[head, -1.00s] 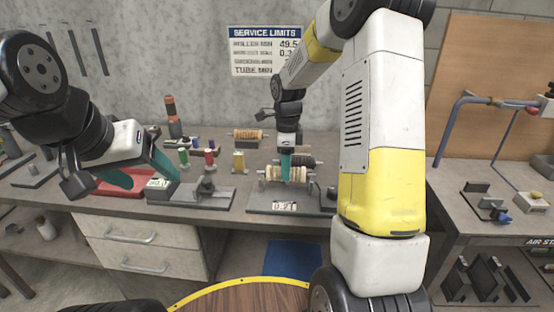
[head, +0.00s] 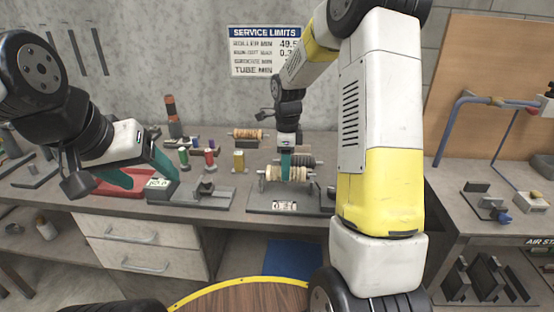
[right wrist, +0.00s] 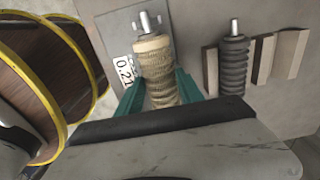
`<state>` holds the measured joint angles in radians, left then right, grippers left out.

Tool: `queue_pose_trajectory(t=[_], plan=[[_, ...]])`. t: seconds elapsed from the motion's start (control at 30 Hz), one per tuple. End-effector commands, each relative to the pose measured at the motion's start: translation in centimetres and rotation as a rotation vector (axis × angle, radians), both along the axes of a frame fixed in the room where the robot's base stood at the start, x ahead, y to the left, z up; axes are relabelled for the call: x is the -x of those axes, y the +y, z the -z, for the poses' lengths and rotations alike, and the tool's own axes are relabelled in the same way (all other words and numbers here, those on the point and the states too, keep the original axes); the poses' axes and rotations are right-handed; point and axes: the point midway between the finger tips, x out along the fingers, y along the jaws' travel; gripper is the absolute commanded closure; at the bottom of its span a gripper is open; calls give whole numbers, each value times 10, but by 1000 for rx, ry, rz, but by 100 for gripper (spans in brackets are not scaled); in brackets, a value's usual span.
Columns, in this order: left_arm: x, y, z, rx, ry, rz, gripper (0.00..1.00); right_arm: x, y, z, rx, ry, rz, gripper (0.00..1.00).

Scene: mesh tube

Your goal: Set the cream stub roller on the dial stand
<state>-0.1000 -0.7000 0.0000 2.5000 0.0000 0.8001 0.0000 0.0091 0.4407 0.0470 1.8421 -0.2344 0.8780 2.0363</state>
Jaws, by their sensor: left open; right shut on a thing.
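The cream stub roller (head: 285,173) is ribbed, with metal shaft ends, and lies across the dial stand (head: 256,203). My right gripper (head: 286,176) is shut on it from above. In the right wrist view, teal fingers (right wrist: 161,95) flank the roller (right wrist: 153,60), and its near end is hidden by the gripper. The stand's readout (right wrist: 123,68) appears to read 0.21. I cannot tell whether the shaft touches the stand's supports. My left gripper (head: 141,172) is open and empty, over the bench at left.
A dark ridged roller (right wrist: 234,68) lies close beside the cream one, near pale blocks (right wrist: 290,53). A tan roller (head: 248,133) lies farther back. A gauge base (head: 210,196), a red tray (head: 112,186) and small coloured spools (head: 209,157) occupy the bench at left.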

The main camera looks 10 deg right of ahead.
Motion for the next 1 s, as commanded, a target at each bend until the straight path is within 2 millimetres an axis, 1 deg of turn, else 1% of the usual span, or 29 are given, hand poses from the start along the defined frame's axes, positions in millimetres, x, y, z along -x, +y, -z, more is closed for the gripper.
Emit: queue_pose_trajectory(t=[1.0], plan=[[0,0,0,0,0,0,30,0,0,12,0,-1,-1,100]])
